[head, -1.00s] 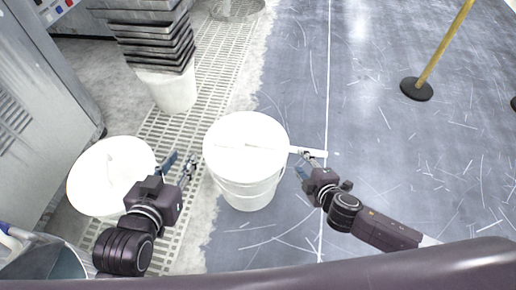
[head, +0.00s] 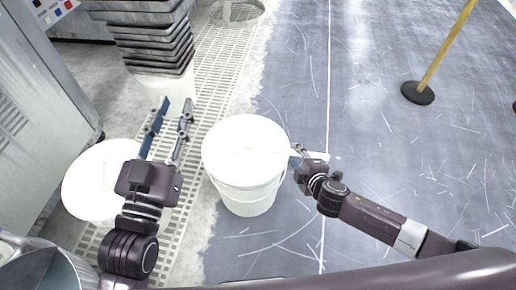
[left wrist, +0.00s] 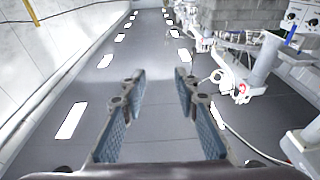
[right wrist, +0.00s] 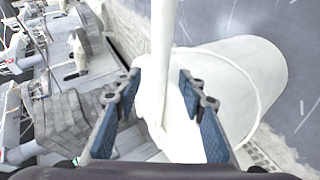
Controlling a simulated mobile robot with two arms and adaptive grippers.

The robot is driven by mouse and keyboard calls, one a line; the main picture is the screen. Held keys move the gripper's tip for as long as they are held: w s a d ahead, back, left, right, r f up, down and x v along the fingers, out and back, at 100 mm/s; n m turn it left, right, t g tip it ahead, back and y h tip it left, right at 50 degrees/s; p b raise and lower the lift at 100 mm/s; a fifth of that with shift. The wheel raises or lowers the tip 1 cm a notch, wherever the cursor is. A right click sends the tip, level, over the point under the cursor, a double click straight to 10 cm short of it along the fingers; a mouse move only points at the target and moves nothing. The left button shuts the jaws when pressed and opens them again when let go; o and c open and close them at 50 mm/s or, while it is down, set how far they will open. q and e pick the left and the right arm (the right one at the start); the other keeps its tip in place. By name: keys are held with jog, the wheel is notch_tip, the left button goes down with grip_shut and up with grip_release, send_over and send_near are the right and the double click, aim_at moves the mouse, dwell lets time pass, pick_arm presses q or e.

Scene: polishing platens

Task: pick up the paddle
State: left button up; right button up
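The white paddle (head: 316,155) lies across the top of the white bucket (head: 247,198), its handle sticking out past the right rim. Its part over the bucket is hard to tell from the white top. My right gripper (head: 298,152) is at the handle just beside the rim. In the right wrist view, the paddle (right wrist: 162,40) runs between the gripper's (right wrist: 158,88) two spread fingers; I cannot tell whether they touch it. My left gripper (head: 170,112) is open and empty, left of the bucket, with its fingers pointing away; it also shows open in the left wrist view (left wrist: 158,85).
Another white bucket (head: 85,185) stands at the left below my left arm. A stack of dark trays (head: 155,45) is at the back left. A yellow post on a black base (head: 418,92) stands on the right. The scratched grey floor (head: 380,130) right of the bucket is mostly clear.

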jog(key=shift+w+a+f, duration=0.1)
jog(key=shift+w+f, duration=0.15)
jog(key=shift+w, duration=0.2)
pick_arm(q)
jog(key=shift+s+d+r+t, duration=0.15)
jog(key=shift+r+t, duration=0.15)
jog(key=shift+r, duration=0.3)
jog(key=shift+s+a+r+t, duration=0.15)
jog(key=shift+r+t, duration=0.15)
jog(key=shift+r, duration=0.25)
jog(key=shift+d, duration=0.1)
pick_arm(e)
jog(key=shift+c, duration=0.5)
grip_shut()
pick_arm(q)
jog(key=shift+f, duration=0.1)
pick_arm(e)
jog(key=shift+r, duration=0.1)
